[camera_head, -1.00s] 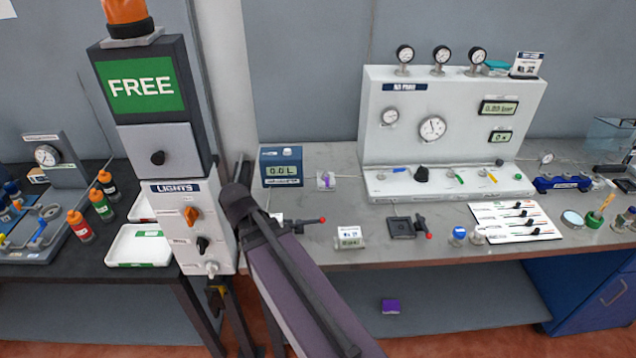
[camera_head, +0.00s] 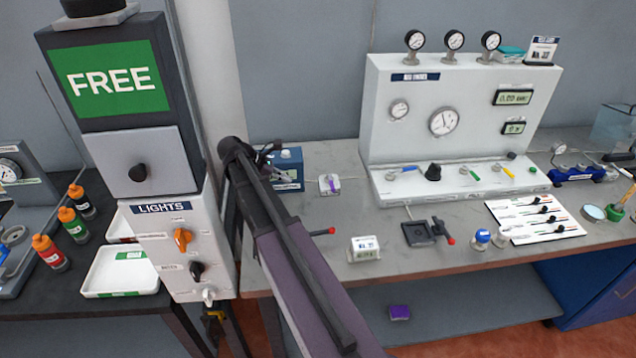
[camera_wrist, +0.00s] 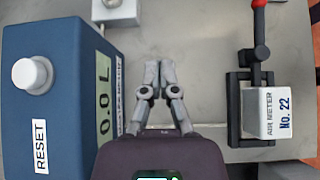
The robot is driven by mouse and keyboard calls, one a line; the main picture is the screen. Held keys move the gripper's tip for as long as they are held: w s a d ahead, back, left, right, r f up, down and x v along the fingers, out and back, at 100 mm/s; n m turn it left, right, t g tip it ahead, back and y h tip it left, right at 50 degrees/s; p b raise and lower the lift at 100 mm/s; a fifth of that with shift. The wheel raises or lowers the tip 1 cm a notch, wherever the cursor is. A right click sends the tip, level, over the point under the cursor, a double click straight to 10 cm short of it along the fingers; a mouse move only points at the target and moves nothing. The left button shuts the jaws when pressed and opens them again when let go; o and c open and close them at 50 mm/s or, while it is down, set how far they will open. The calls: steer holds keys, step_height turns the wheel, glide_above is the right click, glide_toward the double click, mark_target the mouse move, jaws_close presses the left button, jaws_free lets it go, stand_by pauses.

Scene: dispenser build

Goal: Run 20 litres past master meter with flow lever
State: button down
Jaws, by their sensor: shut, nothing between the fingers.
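The blue meter box (camera_head: 288,172) stands on the bench, partly hidden by my arm. In the wrist view the blue box (camera_wrist: 62,112) is at left, with a white RESET button (camera_wrist: 32,75) and a display (camera_wrist: 105,98) reading 0.0 L. A red lever tip (camera_head: 331,231) shows past my arm.
A white gauge panel (camera_head: 470,110) stands at the back. The tower sign (camera_head: 108,78) reads FREE. Bare bench lies between the blue box and the lever.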

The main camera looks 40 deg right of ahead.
mark_target(331, 182)
steer(key=shift+w+d+r, duration=0.1)
steer(key=shift+w+d, duration=0.1)
steer(key=shift+w, duration=0.35)
steer(key=b+x, duration=0.6)
steer(key=x, duration=0.4)
steer(key=shift+s+b, duration=0.1)
steer(key=shift+b, duration=0.2)
steer(key=shift+s+d+r+p, duration=0.25)
steer(key=shift+s+d, duration=0.1)
steer(key=shift+d, duration=0.25)
steer(key=shift+s+d+r+p, duration=0.1)
steer(key=shift+s+d+p, duration=0.2)
steer(key=shift+d, duration=0.35)
steer(key=shift+s+d, duration=0.35)
steer(key=shift+d, duration=0.15)
